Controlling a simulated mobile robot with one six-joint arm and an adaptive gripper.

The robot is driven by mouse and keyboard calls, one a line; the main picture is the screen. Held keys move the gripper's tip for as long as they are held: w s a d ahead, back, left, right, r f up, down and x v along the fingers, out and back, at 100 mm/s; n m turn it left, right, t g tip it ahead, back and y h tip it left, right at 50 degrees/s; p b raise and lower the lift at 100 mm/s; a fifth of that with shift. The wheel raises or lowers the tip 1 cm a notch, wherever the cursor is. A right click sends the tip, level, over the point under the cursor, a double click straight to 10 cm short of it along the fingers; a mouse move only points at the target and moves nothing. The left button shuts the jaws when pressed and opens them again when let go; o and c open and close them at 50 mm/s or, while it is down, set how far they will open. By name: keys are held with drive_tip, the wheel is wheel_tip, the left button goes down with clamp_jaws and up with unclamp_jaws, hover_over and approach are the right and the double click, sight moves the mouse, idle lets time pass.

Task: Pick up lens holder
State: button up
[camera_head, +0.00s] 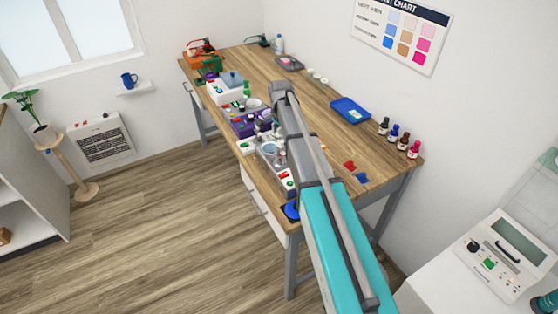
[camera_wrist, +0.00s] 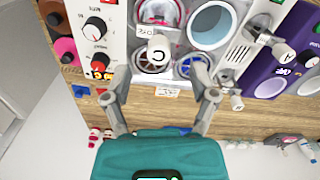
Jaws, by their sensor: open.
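In the wrist view, my gripper (camera_wrist: 158,78) is open, with its two fingers apart and nothing held between them. Just beyond the fingertips is a white rounded piece with a dark C-like mark (camera_wrist: 158,52). I cannot tell for sure which of these is the lens holder. In the head view, my arm hides the gripper and part of the devices near it.
A wooden table (camera_head: 318,122) carries a row of devices along its left edge, including a purple one (camera_wrist: 271,82). A white panel with knobs (camera_wrist: 98,30) adjoins the rings. A blue tray (camera_head: 350,111) and several small bottles (camera_head: 393,133) stand at the right. The table's middle is mostly clear.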

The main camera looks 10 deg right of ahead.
sight(281, 141)
drive_tip(key=shift+f, duration=0.1)
idle(0.3)
drive_tip(key=shift+s+d+f+b, duration=0.1)
drive_tip(key=shift+s+f+b, duration=0.05)
drive_tip(key=shift+f+b, duration=2.45)
drive_tip(key=shift+r, duration=0.1)
clamp_jaws()
